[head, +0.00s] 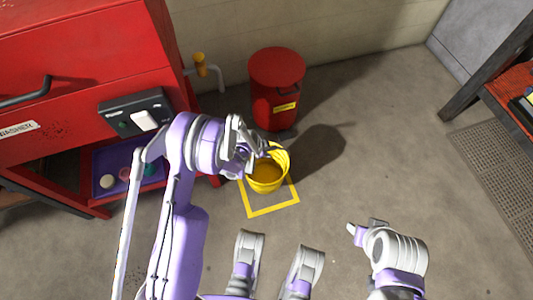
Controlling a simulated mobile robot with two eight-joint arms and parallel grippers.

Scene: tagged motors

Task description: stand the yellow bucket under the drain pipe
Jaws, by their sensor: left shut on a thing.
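The yellow bucket (267,181) is upright in the middle of the view, over the back part of a yellow square outline (272,210) on the floor. My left gripper (262,150) is shut on the bucket at its upper left rim. The gripper hides part of the rim, and I cannot tell if the base touches the floor. The drain pipe (220,83) comes out of the red washer's side and bends down, left of and behind the bucket. My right gripper (358,232) is at the lower right, apart from everything; its jaws are not clear.
The red washer (75,60) fills the upper left, with a purple tray (102,185) on its low shelf. A red bin (276,85) stands by the wall, behind the bucket. A workbench (500,75) is at the right. The floor between bucket and bench is clear.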

